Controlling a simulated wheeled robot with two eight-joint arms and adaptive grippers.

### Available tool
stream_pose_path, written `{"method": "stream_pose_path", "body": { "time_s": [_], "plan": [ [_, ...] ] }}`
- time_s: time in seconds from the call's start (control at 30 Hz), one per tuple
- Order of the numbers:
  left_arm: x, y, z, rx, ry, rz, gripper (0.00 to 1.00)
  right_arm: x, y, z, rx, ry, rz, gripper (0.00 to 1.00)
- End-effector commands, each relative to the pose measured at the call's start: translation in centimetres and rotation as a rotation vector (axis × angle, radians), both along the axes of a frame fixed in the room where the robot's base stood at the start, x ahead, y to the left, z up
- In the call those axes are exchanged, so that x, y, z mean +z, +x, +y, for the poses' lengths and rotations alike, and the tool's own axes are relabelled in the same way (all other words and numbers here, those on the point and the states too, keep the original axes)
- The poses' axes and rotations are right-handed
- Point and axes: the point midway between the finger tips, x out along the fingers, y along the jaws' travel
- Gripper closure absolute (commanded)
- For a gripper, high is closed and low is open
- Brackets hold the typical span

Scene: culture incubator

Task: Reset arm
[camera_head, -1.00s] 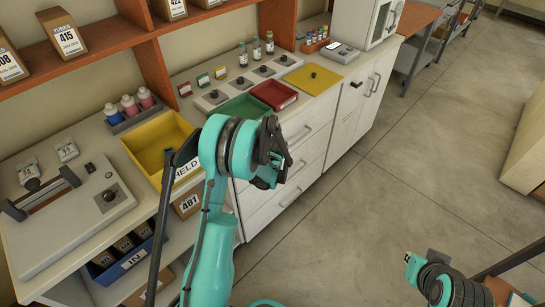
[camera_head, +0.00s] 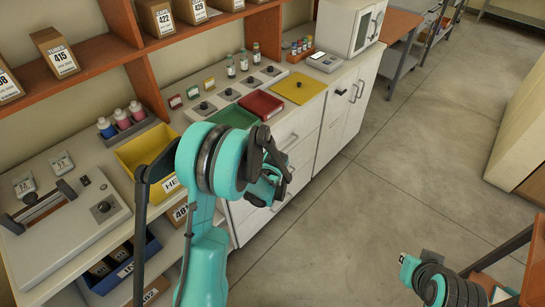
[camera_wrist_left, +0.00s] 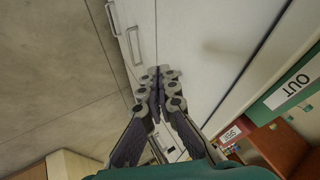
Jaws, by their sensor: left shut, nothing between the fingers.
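My left gripper (camera_head: 270,178) is at the end of my raised teal left arm, in front of the white drawers. In the left wrist view its fingers (camera_wrist_left: 157,78) are together with nothing between them. White cabinet fronts with handles (camera_wrist_left: 132,45) lie beyond the fingertips there. My right arm (camera_head: 445,288) shows only in part at the bottom right, and I cannot see its fingers.
The counter holds a yellow bin (camera_head: 136,152), a green tray (camera_head: 236,114), a red tray (camera_head: 260,104) and a white device (camera_head: 350,24). The green tray's OUT label (camera_wrist_left: 292,90) shows in the wrist view. The grey floor (camera_head: 400,190) is open; an orange-topped table (camera_head: 503,245) stands right.

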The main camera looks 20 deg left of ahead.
Motion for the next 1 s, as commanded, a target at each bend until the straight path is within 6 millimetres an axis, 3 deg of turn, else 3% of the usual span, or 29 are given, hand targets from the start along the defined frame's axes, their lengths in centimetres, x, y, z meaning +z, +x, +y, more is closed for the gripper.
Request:
{"method": "stream_pose_path", "body": {
  "time_s": [0.27,0.37,0.47,0.7,1.0],
  "plan": [
    [0.6,-0.3,-0.2,0.0,-0.003,-0.001,1.0,0.0,0.0,0.0,0.0,0.0,0.0,1.0],
    [2.2,-1.0,-0.7,0.002,-0.02,-0.006,1.0,0.1,0.0,0.0,0.0,0.0,0.0,1.0],
    [5.0,-2.5,-1.7,0.008,-0.055,-0.017,1.0,0.1,0.0,0.0,0.0,0.0,0.0,1.0],
    [12.3,-8.7,-4.8,0.028,-0.166,-0.048,1.0,0.1,0.0,0.0,0.0,0.0,0.0,1.0],
    [17.0,-18.3,-8.5,0.057,-0.312,-0.08,1.0,0.1,0.0,0.0,0.0,0.0,0.0,1.0]
  ]
}}
